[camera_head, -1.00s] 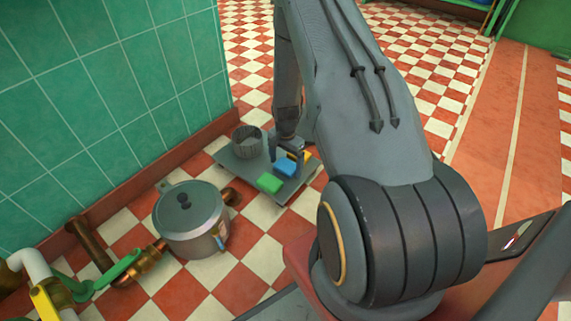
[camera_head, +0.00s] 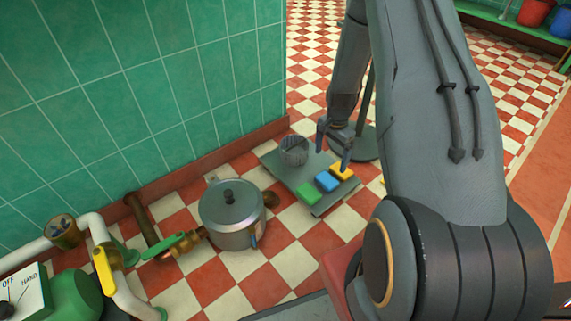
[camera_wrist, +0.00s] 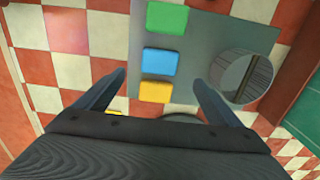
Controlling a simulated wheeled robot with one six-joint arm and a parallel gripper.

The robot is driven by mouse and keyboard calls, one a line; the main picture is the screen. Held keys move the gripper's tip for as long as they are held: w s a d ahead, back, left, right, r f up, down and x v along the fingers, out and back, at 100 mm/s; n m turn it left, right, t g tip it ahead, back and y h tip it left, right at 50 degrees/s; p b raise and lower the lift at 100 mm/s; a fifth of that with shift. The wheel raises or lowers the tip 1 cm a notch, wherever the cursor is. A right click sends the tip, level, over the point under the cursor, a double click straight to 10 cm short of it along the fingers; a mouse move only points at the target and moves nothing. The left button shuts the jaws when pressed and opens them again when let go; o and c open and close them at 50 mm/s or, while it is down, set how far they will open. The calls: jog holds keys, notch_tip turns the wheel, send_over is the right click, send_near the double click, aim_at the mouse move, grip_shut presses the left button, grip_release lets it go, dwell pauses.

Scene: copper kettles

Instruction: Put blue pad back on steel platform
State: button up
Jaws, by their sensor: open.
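The blue pad (camera_head: 327,181) lies on the grey steel platform (camera_head: 279,162), between a green pad (camera_head: 309,193) and a yellow pad (camera_head: 342,172). In the wrist view the blue pad (camera_wrist: 160,62) sits in the middle of that row, with the yellow pad (camera_wrist: 155,91) nearest my gripper and the green pad (camera_wrist: 167,18) farthest. My gripper (camera_head: 334,145) is open and empty above the platform's far end. In the wrist view its fingers (camera_wrist: 158,80) spread either side of the yellow and blue pads, with no contact visible.
A ribbed grey cup (camera_head: 294,151) stands on the platform beside the pads. A lidded steel pot (camera_head: 231,213) stands on the checkered floor to the left, near brass and white pipes with green and yellow handles. A green tiled wall (camera_head: 150,90) rises behind. Another yellow piece shows partly (camera_wrist: 115,112).

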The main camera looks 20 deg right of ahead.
jog(key=s+a+r+n, duration=0.2)
jog(key=a+r+n, duration=0.3)
jog(key=a+r, duration=0.75)
jog(key=s+a+r+n, duration=0.2)
jog(key=a+r+n, duration=0.2)
jog(key=a+r, duration=0.85)
jog(key=s+a+r+n+y, duration=0.1)
jog(key=s+a+r+n, duration=0.6)
jog(key=s+a, duration=0.65)
jog(key=s+a+r+n, duration=0.1)
jog(key=s+r+n, duration=0.1)
jog(key=s, duration=0.5)
jog(key=s+a+r+n, duration=0.1)
jog(key=s+r+n, duration=0.1)
jog(key=s, duration=0.6)
jog(key=shift+s+a+r+y, duration=0.15)
jog(key=shift+r+y, duration=0.25)
jog(key=shift+r, duration=0.35)
